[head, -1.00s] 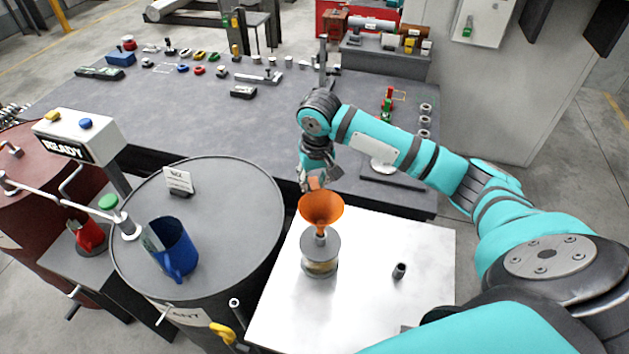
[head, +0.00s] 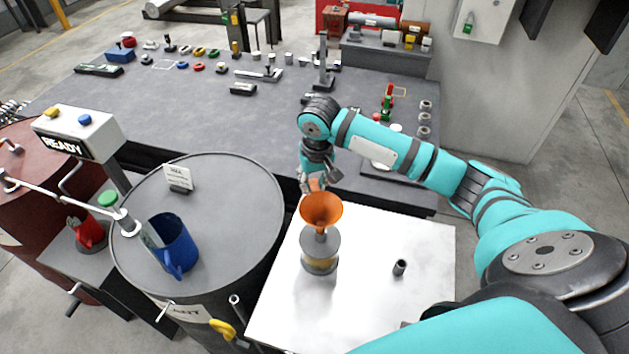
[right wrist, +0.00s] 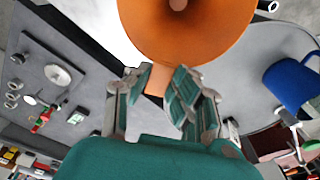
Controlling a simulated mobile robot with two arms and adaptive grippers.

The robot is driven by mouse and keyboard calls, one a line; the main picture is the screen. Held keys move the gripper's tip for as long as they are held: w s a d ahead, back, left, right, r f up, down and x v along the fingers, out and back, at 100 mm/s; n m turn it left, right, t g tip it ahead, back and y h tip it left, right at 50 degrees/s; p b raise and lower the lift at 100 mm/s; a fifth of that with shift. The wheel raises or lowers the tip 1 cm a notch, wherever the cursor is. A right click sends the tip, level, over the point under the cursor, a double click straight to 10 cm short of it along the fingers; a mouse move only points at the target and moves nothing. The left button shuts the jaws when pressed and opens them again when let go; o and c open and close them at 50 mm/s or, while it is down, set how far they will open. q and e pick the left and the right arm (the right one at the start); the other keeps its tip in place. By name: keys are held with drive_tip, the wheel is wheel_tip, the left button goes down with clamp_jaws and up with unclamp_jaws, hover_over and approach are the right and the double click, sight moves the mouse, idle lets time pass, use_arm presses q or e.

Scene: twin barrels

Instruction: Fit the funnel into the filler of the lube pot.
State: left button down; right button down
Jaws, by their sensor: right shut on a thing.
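The orange funnel (head: 321,208) is upright, wide mouth up, over the lube pot (head: 320,252), a short clear-sided pot with grey top and base on the bright metal plate. The funnel's spout meets the pot's grey neck in the head view; I cannot tell whether it is inside the filler or just above it. My right gripper (head: 314,184) is on the far side of the funnel. In the right wrist view its fingers (right wrist: 158,82) are shut on the tab at the rim of the funnel (right wrist: 205,45). The pot is hidden there. My left gripper is not in view.
A small dark cylinder (head: 399,267) stands right of the pot on the metal plate (head: 365,310). A grey drum (head: 225,190) to the left carries a blue jug (head: 175,246) and a small sign (head: 178,178). The dark workbench (head: 200,110) behind holds many small parts.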

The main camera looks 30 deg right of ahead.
drive_tip(key=shift+f, duration=1.2)
drive_tip(key=c, duration=1.1)
unclamp_jaws()
drive_tip(key=shift+r, duration=0.1)
wheel_tip(320, 180, up, 12)
drive_tip(key=s, duration=0.1)
drive_tip(key=shift+s+a, duration=0.2)
drive_tip(key=shift+f, duration=0.2)
